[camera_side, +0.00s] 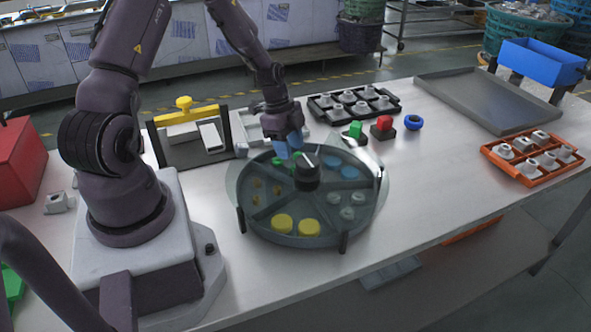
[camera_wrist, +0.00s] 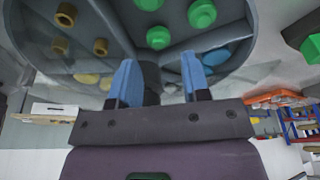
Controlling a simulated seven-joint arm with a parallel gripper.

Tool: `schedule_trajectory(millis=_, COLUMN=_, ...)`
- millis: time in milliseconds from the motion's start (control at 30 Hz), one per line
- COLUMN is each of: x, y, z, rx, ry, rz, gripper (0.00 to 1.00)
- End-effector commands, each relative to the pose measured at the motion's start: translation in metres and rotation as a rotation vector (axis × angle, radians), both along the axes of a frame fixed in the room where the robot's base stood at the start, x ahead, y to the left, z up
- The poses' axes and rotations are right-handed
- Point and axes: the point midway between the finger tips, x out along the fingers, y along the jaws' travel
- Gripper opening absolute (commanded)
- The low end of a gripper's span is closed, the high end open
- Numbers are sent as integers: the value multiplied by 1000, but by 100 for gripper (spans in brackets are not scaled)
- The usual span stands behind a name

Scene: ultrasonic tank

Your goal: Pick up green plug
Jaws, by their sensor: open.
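Several green plugs lie in one compartment of the round divided tank (camera_side: 245,212). A plug (camera_wrist: 158,38) shows just beyond my fingertips in the wrist view, with another green plug (camera_wrist: 201,14) beside it. In the side view the green plugs (camera_side: 276,168) are partly hidden by my fingers and the dark central knob (camera_side: 307,172). My gripper (camera_side: 289,148) points down over this compartment at the tank's back. It also shows in the wrist view (camera_wrist: 161,78), with two blue fingertips apart and nothing held between them.
Other compartments hold yellow discs (camera_side: 281,222), brass pieces (camera_side: 256,184), grey pieces (camera_side: 352,198) and blue discs (camera_side: 350,172). The central knob stands close to my fingers. A green-topped block (camera_side: 356,130), a red-topped block (camera_side: 383,124) and a black tray (camera_side: 325,104) stand behind the tank.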

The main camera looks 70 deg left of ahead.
Motion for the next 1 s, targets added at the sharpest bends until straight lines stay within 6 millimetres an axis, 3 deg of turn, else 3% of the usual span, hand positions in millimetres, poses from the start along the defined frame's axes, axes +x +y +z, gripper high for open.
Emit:
schedule_trajectory(millis=333, x=6, y=-13, z=-43, rx=-2, ry=3, rz=1, gripper=43)
schedule_trajectory(millis=633, x=7, y=-14, z=-50, rx=0, ry=0, rz=1, gripper=43)
schedule_trajectory(millis=667, x=7, y=-14, z=-50, rx=0, ry=0, rz=1, gripper=41)
schedule_trajectory(millis=800, x=7, y=-14, z=-49, rx=0, ry=0, rz=1, gripper=8)
schedule_trajectory(millis=1000, x=7, y=-14, z=-49, rx=0, ry=0, rz=2, gripper=7)
